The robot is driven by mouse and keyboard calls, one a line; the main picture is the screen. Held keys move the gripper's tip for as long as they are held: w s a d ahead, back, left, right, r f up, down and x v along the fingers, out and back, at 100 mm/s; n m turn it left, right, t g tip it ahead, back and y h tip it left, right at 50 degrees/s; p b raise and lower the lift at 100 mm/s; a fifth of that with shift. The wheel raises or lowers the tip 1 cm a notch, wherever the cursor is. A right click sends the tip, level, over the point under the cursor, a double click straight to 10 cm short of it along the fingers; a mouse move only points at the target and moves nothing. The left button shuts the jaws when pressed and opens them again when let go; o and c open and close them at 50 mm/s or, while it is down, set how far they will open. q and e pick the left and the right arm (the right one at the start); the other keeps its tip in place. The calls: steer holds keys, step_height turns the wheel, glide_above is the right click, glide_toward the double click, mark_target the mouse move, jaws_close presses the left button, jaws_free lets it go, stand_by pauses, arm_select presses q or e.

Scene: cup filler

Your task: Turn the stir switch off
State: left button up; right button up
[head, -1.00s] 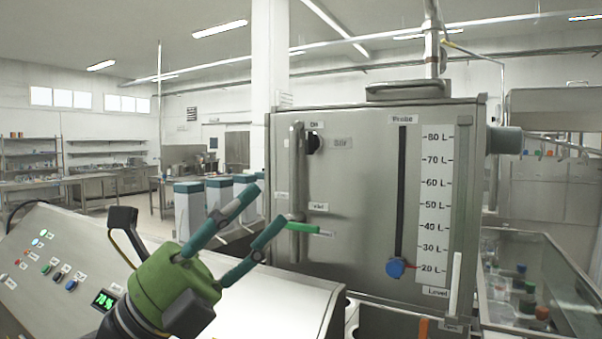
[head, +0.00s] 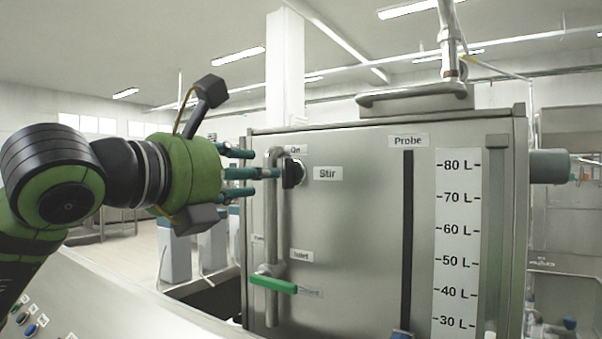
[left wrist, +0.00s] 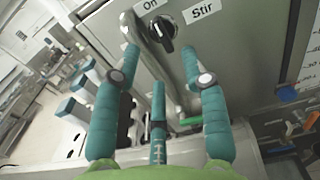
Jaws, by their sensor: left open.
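The stir switch (head: 291,173) is a black knob on the upper left of the steel tank front, beside the "Stir" label (head: 327,173) and under the "On" label (head: 295,149). Its bar looks about upright, in line with "On". In the left wrist view the switch (left wrist: 162,32) is beyond the fingertips, between the two outer fingers. My left gripper (head: 265,164) is open and empty, just left of the switch, with green-teal fingers pointing at it. In the head view a fingertip looks very close to the knob; I cannot tell whether it touches. My right gripper is not in view.
A vertical steel pipe (head: 271,225) runs just left of the switch, with a green inlet valve handle (head: 273,285) below. The probe slot (head: 407,230) and level scale (head: 456,245) are to the right. A sloped control panel (head: 120,300) is at lower left.

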mark_target(282, 167)
arm_select(q)
steer(key=w+d+p, duration=0.1)
steer(key=w+d+r+p, duration=0.1)
steer(key=p, duration=0.1)
steer(key=shift+w, duration=0.25)
steer(key=shift+p+x, duration=0.55)
steer(key=shift+x, duration=0.45)
steer(key=shift+w+d+f, duration=0.25)
steer(key=shift+w+f, duration=0.1)
steer(key=shift+w, duration=0.15)
jaws_close()
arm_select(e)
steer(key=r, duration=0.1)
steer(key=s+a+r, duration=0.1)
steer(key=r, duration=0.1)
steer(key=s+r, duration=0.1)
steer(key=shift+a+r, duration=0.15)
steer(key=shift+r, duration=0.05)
